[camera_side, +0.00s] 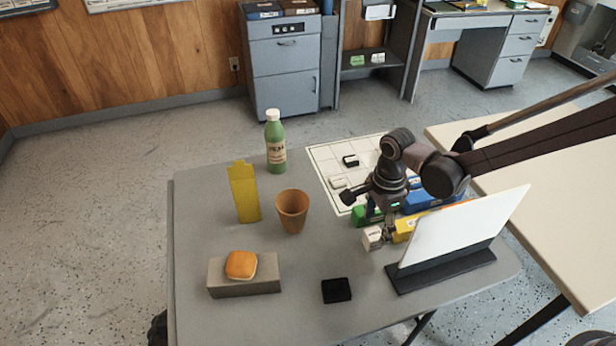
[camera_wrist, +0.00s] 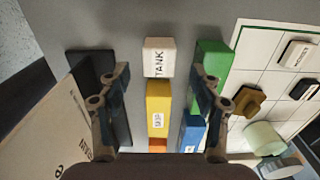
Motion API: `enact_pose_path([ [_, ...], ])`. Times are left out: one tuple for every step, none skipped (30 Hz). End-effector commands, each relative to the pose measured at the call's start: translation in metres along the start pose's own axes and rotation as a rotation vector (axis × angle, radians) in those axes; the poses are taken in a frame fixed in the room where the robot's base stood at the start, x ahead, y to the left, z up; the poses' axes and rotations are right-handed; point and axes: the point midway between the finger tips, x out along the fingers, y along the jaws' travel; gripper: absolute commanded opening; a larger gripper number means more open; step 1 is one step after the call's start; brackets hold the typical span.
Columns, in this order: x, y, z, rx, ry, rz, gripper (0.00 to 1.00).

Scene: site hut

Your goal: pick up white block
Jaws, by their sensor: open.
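The white block (camera_wrist: 160,57), marked "TANK", lies on the grey table at the end of a yellow block (camera_wrist: 158,103). In the side view the white block (camera_side: 372,238) sits just left of the yellow one, at my fingers. My gripper (camera_wrist: 160,82) is open and points down over these blocks. In the wrist view its fingertips are on either side of the row, nearer the camera than the white block. Nothing is held. I cannot tell the exact height of the fingertips.
A green block (camera_wrist: 212,62) and a blue block (camera_wrist: 192,133) lie close on the right in the wrist view. A white panel (camera_side: 465,230) on a black stand is close by. A grid sheet (camera_side: 325,158), cup (camera_side: 292,212), bottle (camera_side: 275,145) and black block (camera_side: 337,290) stand around.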

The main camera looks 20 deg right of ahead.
Motion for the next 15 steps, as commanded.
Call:
enact_pose_path([
  [0.009, 0.0, 0.002, -0.001, 0.0, 0.0, 0.64],
  [0.013, 0.001, 0.002, -0.001, 0.0, 0.0, 0.64],
  [0.018, 0.001, 0.002, 0.0, 0.0, 0.0, 0.64],
  [0.021, 0.001, 0.002, 0.0, 0.0, 0.0, 0.64],
  [0.024, 0.001, 0.002, 0.0, 0.0, 0.0, 0.64],
  [0.028, 0.001, 0.002, 0.0, 0.0, 0.0, 0.64],
  [0.03, 0.001, 0.002, 0.0, 0.0, 0.0, 0.64],
  [0.031, 0.001, 0.002, 0.0, 0.0, 0.0, 0.64],
  [0.033, 0.001, 0.002, 0.0, 0.0, 0.0, 0.64],
  [0.033, 0.001, 0.002, 0.0, 0.0, 0.0, 0.64],
  [0.034, 0.001, 0.002, 0.0, 0.0, 0.0, 0.64],
  [0.034, 0.001, 0.002, 0.0, 0.0, 0.0, 0.64],
  [0.033, 0.001, 0.002, 0.0, 0.0, 0.0, 0.64],
  [0.033, 0.001, 0.002, 0.0, 0.0, 0.0, 0.64],
  [0.033, 0.001, 0.002, 0.0, 0.0, 0.0, 0.64],
])
